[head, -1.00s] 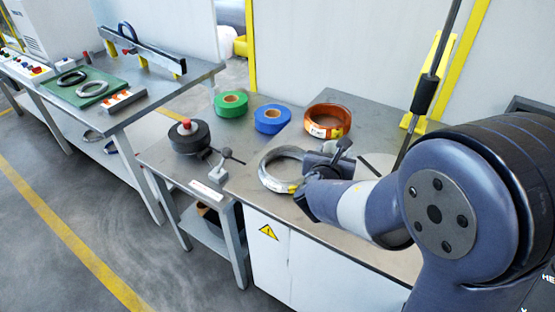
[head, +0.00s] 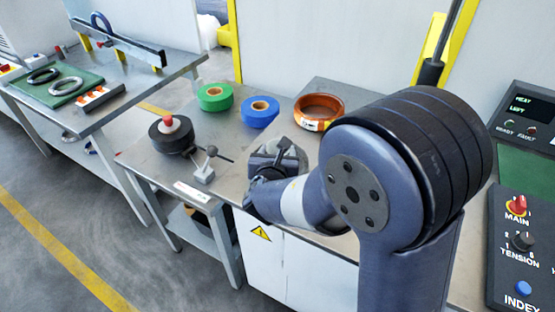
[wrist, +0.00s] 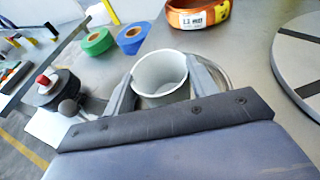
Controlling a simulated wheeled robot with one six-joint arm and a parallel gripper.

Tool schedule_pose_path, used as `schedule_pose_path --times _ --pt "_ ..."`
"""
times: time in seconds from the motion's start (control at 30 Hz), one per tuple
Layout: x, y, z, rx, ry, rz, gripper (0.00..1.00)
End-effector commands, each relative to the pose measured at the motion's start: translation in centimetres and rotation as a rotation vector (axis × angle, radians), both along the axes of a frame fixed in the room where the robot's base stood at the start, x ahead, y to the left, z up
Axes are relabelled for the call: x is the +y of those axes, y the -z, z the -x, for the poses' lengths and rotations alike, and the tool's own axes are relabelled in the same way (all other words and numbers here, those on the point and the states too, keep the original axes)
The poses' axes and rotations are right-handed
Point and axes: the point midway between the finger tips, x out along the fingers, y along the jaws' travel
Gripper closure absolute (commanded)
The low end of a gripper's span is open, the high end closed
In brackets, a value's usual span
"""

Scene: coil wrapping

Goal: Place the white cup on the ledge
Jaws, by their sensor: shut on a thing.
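The white cup (wrist: 160,74) shows in the wrist view between the two fingers of my gripper (wrist: 164,82), with its open mouth facing the camera. My gripper is shut on it. In the head view my gripper (head: 277,158) is over the front part of the worktable (head: 230,180), and the cup is hidden behind it and my wrist. A pale ring edge (wrist: 222,76) shows just right of the cup in the wrist view, partly covered by the finger. I cannot tell which surface is the ledge.
Green tape (head: 215,97), blue tape (head: 260,111) and an orange coil (head: 318,111) stand behind my gripper. A black spool with a red knob (head: 171,134) and a small metal clamp (head: 205,170) are to its left. A control panel (head: 522,235) is at right.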

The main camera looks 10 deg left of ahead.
Motion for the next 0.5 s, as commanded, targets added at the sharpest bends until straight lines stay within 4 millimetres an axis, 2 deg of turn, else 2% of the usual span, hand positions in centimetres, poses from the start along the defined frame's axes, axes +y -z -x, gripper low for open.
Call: schedule_pose_path --times 0.03,0.13,0.5 --pt "0.0 1.0 0.0 0.002 0.001 0.005 0.67" --pt "0.0 1.9 0.0 0.002 0.000 0.002 0.67" --pt "0.0 2.3 0.0 0.000 0.000 0.000 0.67"
